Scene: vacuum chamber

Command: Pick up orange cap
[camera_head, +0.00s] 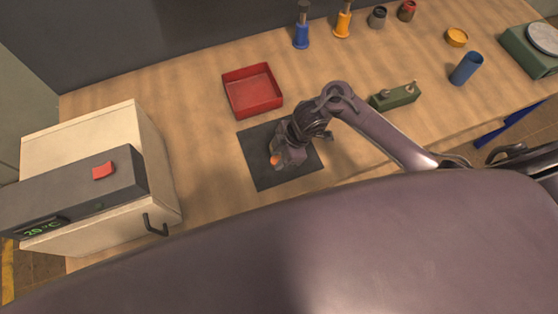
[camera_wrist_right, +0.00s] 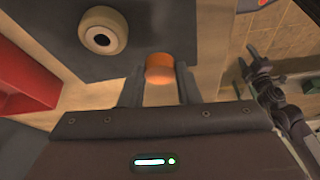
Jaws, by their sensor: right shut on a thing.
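The orange cap (camera_head: 274,160) shows at the tip of my right gripper (camera_head: 276,163), over the black mat (camera_head: 257,177). In the right wrist view the orange cap (camera_wrist_right: 160,68) sits between the two fingers of my right gripper (camera_wrist_right: 160,85), which is shut on it. I cannot tell whether the cap touches anything below. A cream round part with a dark central hole (camera_wrist_right: 102,32) stands on the mat beside the cap, apart from it; the gripper hides it in the head view. A dark jointed arm of mine shows at the right of the wrist view; its jaw state is unclear.
A red tray (camera_head: 252,92) lies behind the mat. A cream box with a grey display panel (camera_head: 80,190) stands at left. A green block (camera_head: 396,96) and a blue cup (camera_head: 466,68) stand to the right. Several small items line the back. The wood between is clear.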

